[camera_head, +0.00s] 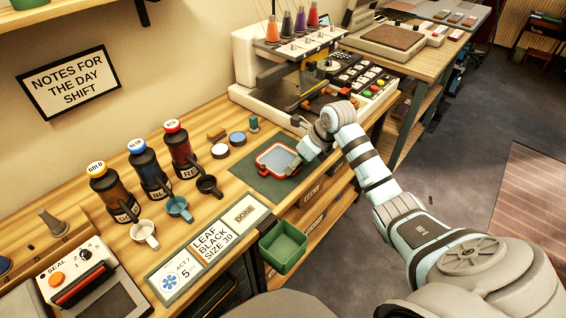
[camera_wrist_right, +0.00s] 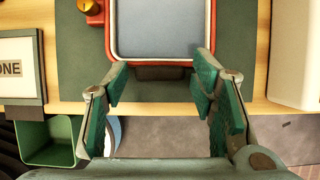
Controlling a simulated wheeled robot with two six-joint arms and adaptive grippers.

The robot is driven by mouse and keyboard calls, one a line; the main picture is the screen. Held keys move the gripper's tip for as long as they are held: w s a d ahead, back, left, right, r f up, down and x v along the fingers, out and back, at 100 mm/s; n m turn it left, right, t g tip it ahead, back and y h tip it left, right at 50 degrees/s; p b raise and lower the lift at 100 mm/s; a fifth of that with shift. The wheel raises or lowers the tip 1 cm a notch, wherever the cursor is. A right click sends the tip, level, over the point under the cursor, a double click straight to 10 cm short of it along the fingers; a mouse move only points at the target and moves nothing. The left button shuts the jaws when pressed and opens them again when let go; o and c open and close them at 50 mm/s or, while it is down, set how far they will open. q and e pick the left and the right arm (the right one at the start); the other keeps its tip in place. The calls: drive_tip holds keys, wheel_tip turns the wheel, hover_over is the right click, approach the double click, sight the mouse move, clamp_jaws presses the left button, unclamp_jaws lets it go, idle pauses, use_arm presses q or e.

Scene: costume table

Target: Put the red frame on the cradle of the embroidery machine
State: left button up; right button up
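The red frame (camera_head: 265,168), with a pale grey inside, lies flat on a dark green mat (camera_head: 252,182) near the table's front edge. It also shows in the right wrist view (camera_wrist_right: 187,62), with a dark tab on its near side. My right gripper (camera_head: 300,160) is low beside the frame's right side. In the wrist view its fingers (camera_wrist_right: 160,85) are apart, on either side of the tab, and hold nothing. The white embroidery machine (camera_head: 262,97) stands behind at the upper right. Its cradle is partly hidden and hard to make out. My left gripper is not in view.
Three bottles (camera_head: 181,150) with cups stand left of the mat. Round tins (camera_head: 221,151) and a small green spool (camera_head: 253,124) lie behind it. A sign board (camera_head: 208,245) is in front. A green bin (camera_head: 283,247) hangs below the edge.

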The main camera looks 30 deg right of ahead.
drive_tip(key=c, duration=0.9)
wheel_tip(320, 180, up, 5)
drive_tip(key=p, duration=0.4)
